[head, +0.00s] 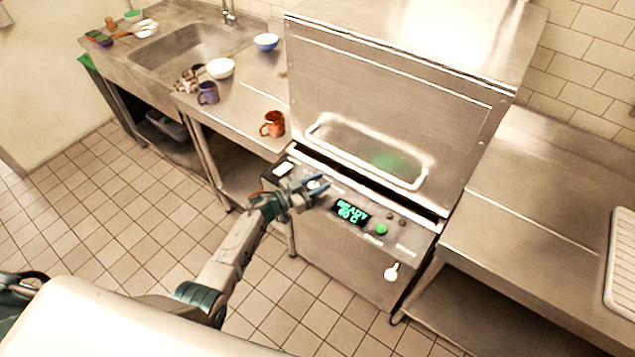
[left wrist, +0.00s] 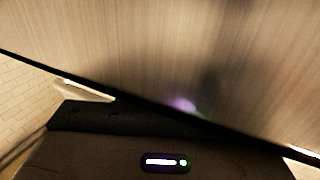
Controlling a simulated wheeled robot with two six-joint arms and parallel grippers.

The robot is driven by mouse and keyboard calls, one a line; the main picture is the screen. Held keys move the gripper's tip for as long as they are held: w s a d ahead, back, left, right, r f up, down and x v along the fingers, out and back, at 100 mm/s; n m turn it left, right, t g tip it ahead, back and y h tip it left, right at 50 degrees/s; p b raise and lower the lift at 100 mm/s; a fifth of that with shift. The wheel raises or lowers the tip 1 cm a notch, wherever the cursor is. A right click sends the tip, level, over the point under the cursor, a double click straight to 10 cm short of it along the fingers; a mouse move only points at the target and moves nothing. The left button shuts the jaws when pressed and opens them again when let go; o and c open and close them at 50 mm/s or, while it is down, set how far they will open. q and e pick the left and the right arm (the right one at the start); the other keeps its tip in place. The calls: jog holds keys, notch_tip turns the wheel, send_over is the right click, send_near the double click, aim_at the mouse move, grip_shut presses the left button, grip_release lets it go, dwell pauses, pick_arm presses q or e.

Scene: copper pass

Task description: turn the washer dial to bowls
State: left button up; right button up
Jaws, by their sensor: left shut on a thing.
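The washer dial (head: 314,184) is at the left part of that panel, mostly hidden by my left gripper (head: 320,190). The gripper's blue-grey fingers are shut on the dial. The pointer and the dial's marks are too small and covered to read. A lit green display (head: 351,213) is just right of the fingers. The left wrist view shows mainly brushed steel and a dark shape with a small light; no dial is visible there. My right gripper is not in view.
A green button (head: 382,229) and small dark knobs are right of the display. An orange mug (head: 272,124) and blue mug (head: 208,93) stand on the left counter. A steel counter (head: 545,200) adjoins at right.

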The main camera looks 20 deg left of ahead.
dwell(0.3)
pick_arm(q)
jog(key=o, duration=1)
jog(key=shift+d, duration=0.1)
jog(key=shift+c, duration=0.2)
jog(key=shift+w, duration=0.1)
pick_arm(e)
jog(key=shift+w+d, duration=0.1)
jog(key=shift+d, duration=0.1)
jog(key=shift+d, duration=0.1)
pick_arm(q)
jog(key=b+v, duration=0.2)
jog(key=v, duration=0.8)
jog(key=shift+s+a, duration=0.3)
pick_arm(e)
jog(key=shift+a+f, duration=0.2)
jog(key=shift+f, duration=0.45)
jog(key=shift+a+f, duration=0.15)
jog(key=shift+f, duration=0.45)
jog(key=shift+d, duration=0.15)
